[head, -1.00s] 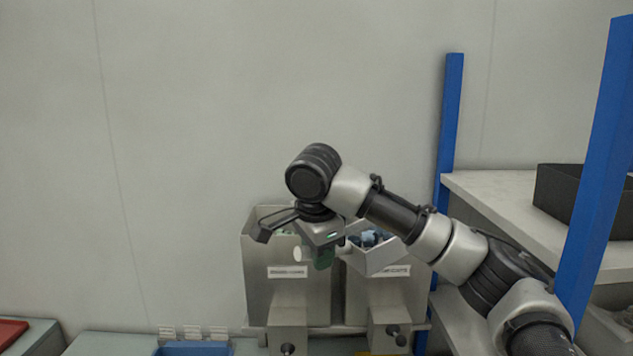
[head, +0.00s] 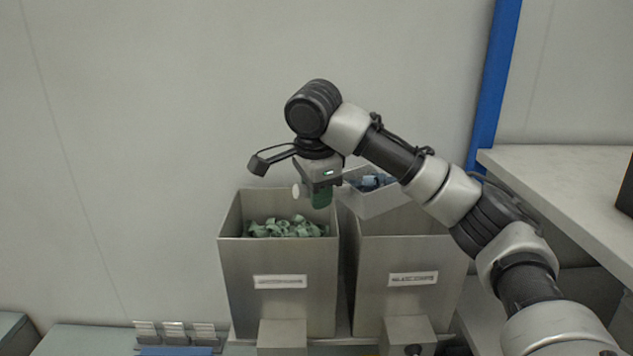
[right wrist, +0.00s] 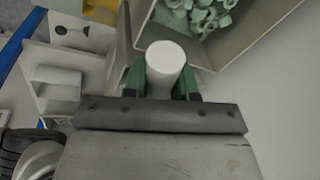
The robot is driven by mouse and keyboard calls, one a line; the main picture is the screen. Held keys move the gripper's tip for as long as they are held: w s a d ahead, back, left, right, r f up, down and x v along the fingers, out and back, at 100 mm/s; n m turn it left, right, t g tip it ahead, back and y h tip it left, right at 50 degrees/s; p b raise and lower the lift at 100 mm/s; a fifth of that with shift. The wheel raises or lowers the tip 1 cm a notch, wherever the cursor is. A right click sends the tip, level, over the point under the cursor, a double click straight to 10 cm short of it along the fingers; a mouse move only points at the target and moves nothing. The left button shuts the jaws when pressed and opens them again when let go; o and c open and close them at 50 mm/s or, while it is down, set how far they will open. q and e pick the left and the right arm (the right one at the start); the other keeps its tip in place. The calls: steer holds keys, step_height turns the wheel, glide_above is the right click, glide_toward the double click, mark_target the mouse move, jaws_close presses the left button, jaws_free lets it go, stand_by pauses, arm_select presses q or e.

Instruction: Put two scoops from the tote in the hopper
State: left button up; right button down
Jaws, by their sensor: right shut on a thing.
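My right gripper (head: 321,198) has green fingers and is shut on the scoop's white round handle, whose end faces me in the right wrist view (right wrist: 166,62). The scoop (head: 375,206) is a pale open box to the right of the gripper, holding several blue pieces (head: 372,182). It appears above the rim of the right metal hopper (head: 405,305) and hides part of that hopper's mouth. The left metal hopper (head: 275,262) holds green pieces (head: 287,228), which also show in the right wrist view (right wrist: 200,14). I cannot identify the tote. My left gripper is out of view.
Both hoppers carry small labels too blurred to read. A pale shelf (head: 560,185) with a blue post (head: 492,90) stands at the right. A blue bin edge (head: 176,351) and small pale cards (head: 174,332) are at the bottom left. A plain wall is behind.

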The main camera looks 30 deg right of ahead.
steer(key=shift+s+f, duration=0.25)
steer(key=shift+f, duration=0.35)
steer(key=shift+d+r+y, duration=0.15)
steer(key=shift+d+y, duration=0.15)
steer(key=shift+y, duration=0.1)
steer(key=d+r+y, duration=0.3)
steer(key=r, duration=0.1)
steer(key=shift+w+r+m+y, duration=0.1)
steer(key=shift+w+m+y, duration=0.2)
steer(key=shift+w, duration=0.05)
steer(key=d+r+y, duration=0.2)
steer(key=r, duration=0.1)
steer(key=shift+s+d+r+t, duration=0.1)
steer(key=shift+t, duration=0.2)
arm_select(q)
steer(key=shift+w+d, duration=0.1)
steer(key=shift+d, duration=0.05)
arm_select(e)
steer(key=d+r+y, duration=0.5)
steer(key=d+y, duration=0.1)
steer(key=d, duration=0.1)
steer(key=shift+s+d+m+t, duration=0.25)
steer(key=shift+d+m+t, duration=0.05)
steer(key=shift+d+m, duration=0.1)
steer(key=shift+a, duration=0.1)
